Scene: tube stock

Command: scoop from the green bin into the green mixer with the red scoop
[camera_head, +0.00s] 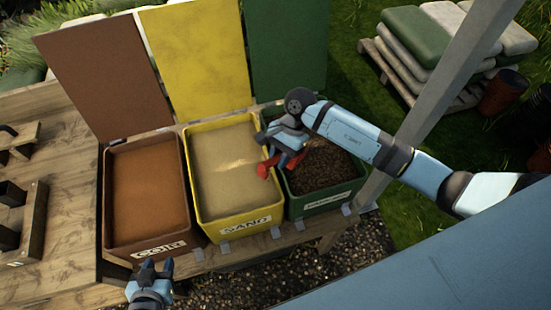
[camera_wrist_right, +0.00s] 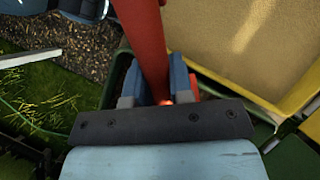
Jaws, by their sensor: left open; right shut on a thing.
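The green bin (camera_head: 322,198) stands at the right end of the row of bins, holding dark brown, crumbly material (camera_head: 325,165). My right gripper (camera_head: 281,150) is above the border between the green bin and the yellow bin. It is shut on the red scoop (camera_head: 295,163), whose red handle (camera_wrist_right: 145,40) runs between the fingers in the right wrist view. The scoop's bowl is mostly hidden, so I cannot tell whether it holds anything. My left gripper (camera_head: 151,270) is open and empty in front of the brown bin. I cannot make out a green mixer in either view.
The yellow sand bin (camera_head: 235,224) and brown coir bin (camera_head: 150,246) stand left of the green bin, their lids upright behind. A grey post (camera_head: 425,110) rises right of the green bin, near my right arm. Stacked sacks (camera_head: 410,50) are behind. A wooden rack (camera_head: 28,235) is at left.

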